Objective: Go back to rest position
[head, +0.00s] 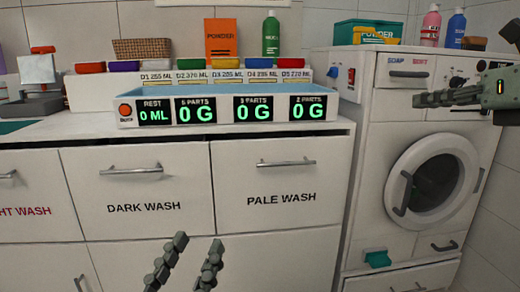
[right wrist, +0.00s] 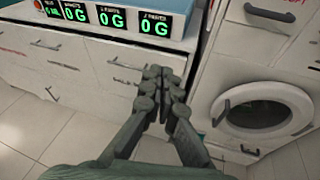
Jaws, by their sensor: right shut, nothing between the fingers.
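My left gripper (head: 198,242) is at the bottom of the head view, in front of the lower drawers. Its two dark fingers are apart with nothing between them. My right gripper (head: 420,99) comes in from the right edge of the head view, in front of the washing machine (head: 381,127), with its fingers pointing left. In the right wrist view its fingers (right wrist: 159,73) are together at the tips and empty. The left gripper's palm and most of the left arm are out of view.
A drawer cabinet (head: 133,167) with bar handles fills the left and middle. A scale unit with green displays (head: 128,123) stands on its top. Bottles, boxes and a basket (head: 142,49) stand behind. Tiled floor (right wrist: 50,130) shows clear in the right wrist view.

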